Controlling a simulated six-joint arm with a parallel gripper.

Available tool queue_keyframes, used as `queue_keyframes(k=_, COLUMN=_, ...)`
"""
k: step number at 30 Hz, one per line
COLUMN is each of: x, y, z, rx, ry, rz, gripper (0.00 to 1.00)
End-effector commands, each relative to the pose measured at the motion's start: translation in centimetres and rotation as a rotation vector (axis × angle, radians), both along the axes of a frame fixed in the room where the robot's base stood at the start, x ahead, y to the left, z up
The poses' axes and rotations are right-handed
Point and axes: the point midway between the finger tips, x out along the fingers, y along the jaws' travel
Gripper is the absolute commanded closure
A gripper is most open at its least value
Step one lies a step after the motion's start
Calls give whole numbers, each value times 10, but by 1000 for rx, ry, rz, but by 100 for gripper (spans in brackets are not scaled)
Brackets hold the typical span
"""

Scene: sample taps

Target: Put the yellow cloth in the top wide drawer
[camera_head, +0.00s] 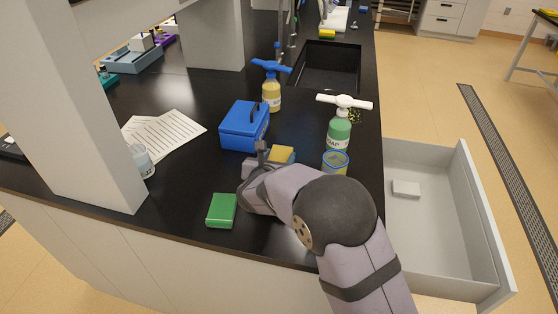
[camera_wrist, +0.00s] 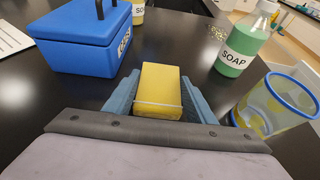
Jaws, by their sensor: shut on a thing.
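The yellow cloth (camera_wrist: 160,88), a folded block with a pale band across its near end, sits between the jaws of my gripper (camera_wrist: 157,100) in the wrist view. My gripper is shut on it, low over the black counter; I cannot tell whether the cloth touches the counter. In the head view the cloth (camera_head: 281,154) shows just beyond my gripper (camera_head: 268,162), partly hidden by it. An open, wide grey drawer (camera_head: 440,268) is at the right, below the counter top. It holds a small white block (camera_head: 406,189).
A blue box (camera_head: 243,126) stands close behind my gripper. A green soap bottle (camera_head: 339,135) and a blue-rimmed cup (camera_head: 335,163) stand between the cloth and the drawer side. A green sponge (camera_head: 221,210) lies front left. A yellow soap bottle (camera_head: 271,93) stands behind.

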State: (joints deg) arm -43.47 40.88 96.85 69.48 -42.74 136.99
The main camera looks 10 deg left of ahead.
Motion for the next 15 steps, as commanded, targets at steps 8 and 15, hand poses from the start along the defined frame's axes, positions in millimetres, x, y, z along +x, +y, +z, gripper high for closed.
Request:
queue_keyframes(k=8, x=0, y=1, z=48, rx=5, ry=-5, rz=0, gripper=75)
queue_keyframes(k=15, x=0, y=0, z=79, rx=3, ry=-3, rz=-1, gripper=75)
